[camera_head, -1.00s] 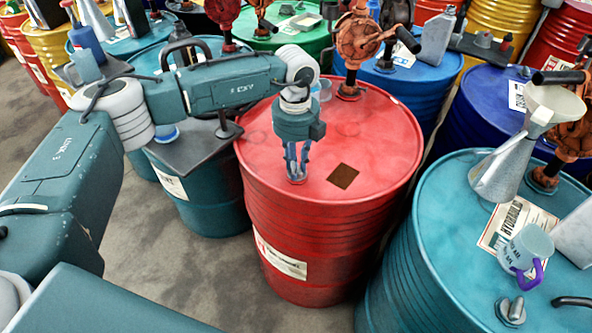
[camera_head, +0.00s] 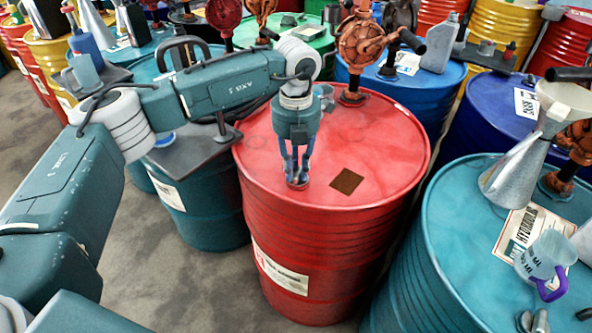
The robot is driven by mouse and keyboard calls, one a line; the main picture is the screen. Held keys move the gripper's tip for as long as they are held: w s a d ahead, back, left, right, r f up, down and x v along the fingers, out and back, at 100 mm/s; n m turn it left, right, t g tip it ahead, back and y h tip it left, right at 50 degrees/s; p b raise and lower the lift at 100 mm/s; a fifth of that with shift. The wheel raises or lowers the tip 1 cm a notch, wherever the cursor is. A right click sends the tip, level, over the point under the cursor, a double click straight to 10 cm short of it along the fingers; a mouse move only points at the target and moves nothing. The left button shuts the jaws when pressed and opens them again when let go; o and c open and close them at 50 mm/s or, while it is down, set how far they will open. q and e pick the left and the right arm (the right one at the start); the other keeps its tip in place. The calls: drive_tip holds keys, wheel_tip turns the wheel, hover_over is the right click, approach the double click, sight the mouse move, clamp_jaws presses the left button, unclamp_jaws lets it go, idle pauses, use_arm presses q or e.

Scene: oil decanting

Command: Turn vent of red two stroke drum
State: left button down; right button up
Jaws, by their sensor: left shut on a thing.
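The red drum (camera_head: 300,225) stands upright in the middle of the view, with a white label (camera_head: 281,268) on its side. My left gripper (camera_head: 297,178) points straight down over the left part of the drum's top. Its fingers are closed around the small vent (camera_head: 298,186), a reddish fitting on the lid that they largely hide. I cannot tell how far the vent is turned. My right gripper is not in view.
An orange hand pump (camera_head: 361,45) rises from the back of the red lid, and a brown patch (camera_head: 346,181) lies beside the gripper. A teal drum (camera_head: 455,230) at right carries a funnel (camera_head: 511,170) and a measuring jug (camera_head: 546,262). Other drums crowd behind.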

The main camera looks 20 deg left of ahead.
sight(296, 171)
use_arm(q)
drive_tip(key=shift+w+r+m, duration=0.1)
drive_tip(key=shift+m, duration=0.2)
drive_tip(key=c, duration=1.5)
unclamp_jaws()
drive_tip(key=shift+c, duration=0.2)
wheel_tip(296, 171, up, 12)
